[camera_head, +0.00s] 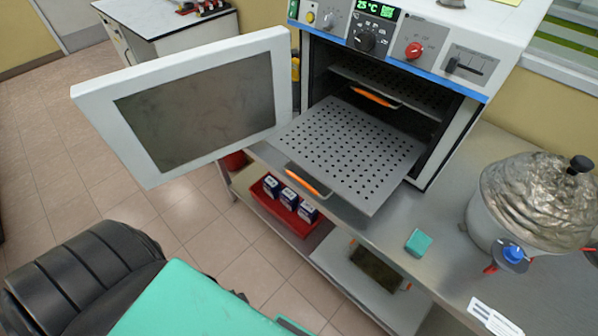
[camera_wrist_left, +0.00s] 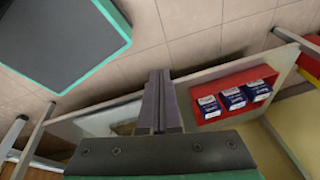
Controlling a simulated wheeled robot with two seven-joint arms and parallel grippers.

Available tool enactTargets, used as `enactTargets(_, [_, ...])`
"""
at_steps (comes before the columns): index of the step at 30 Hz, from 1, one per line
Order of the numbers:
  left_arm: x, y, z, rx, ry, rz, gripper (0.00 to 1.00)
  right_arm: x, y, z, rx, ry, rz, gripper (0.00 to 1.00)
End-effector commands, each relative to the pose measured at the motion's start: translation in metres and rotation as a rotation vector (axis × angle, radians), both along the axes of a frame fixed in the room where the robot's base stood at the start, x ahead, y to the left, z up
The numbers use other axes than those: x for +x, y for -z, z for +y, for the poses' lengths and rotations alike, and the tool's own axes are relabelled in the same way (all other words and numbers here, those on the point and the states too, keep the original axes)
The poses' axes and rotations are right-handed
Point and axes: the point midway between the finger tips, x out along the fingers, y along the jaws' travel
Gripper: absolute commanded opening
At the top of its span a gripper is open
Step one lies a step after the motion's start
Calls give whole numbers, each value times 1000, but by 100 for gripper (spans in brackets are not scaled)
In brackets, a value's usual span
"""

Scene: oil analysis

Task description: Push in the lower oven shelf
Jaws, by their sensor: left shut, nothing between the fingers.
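The oven (camera_head: 462,120) has its door (camera_head: 180,105) swung open to the left. The lower oven shelf (camera_head: 350,150), a grey perforated plate, sticks out far from the oven, with an orange handle (camera_head: 308,181) on its front edge. The upper shelf (camera_head: 395,85) sits inside the oven and has its own orange handle (camera_head: 375,97). My left gripper (camera_wrist_left: 160,78) shows in the left wrist view, shut and empty, with its fingers together above the bench's under-shelf. The lower oven shelf cannot be made out in that view. My right gripper is not in view.
A silver pot (camera_head: 535,205) and a small teal block (camera_head: 418,242) stand on the bench right of the shelf. Below, a red tray (camera_head: 270,203) holds three small boxes; the tray also shows in the left wrist view (camera_wrist_left: 235,80). Open floor (camera_head: 100,190) lies left of the bench.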

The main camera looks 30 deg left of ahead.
Motion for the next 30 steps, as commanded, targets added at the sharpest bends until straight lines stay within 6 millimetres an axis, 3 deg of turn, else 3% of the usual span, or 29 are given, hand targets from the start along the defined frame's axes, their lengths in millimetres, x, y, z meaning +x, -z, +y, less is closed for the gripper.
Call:
enactTargets(2, [53, -23, 29, 144, 269, -219, 0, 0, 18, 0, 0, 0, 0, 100])
enactTargets(3, [82, -48, 47, 274, 440, -341, 0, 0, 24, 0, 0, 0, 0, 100])
enactTargets(5, [121, -99, 75, 529, 713, -502, 0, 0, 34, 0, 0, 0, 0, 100])
enactTargets(7, [155, -171, 99, 894, 1022, -637, 0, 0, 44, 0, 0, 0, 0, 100])
enactTargets(9, [175, -247, 107, 1298, 1307, -709, 0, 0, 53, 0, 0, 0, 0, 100])
enactTargets(12, [185, -333, 97, 1812, 1604, -719, 0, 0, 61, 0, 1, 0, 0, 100])
enactTargets(15, [185, -380, 81, 2127, 1748, -691, 0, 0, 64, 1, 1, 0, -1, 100])
enactTargets(20, [193, -397, 73, 2230, 1784, -676, 0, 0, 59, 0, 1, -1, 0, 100])
enactTargets(30, [260, -399, 56, 2225, 1778, -678, 0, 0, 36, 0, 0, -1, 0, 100])
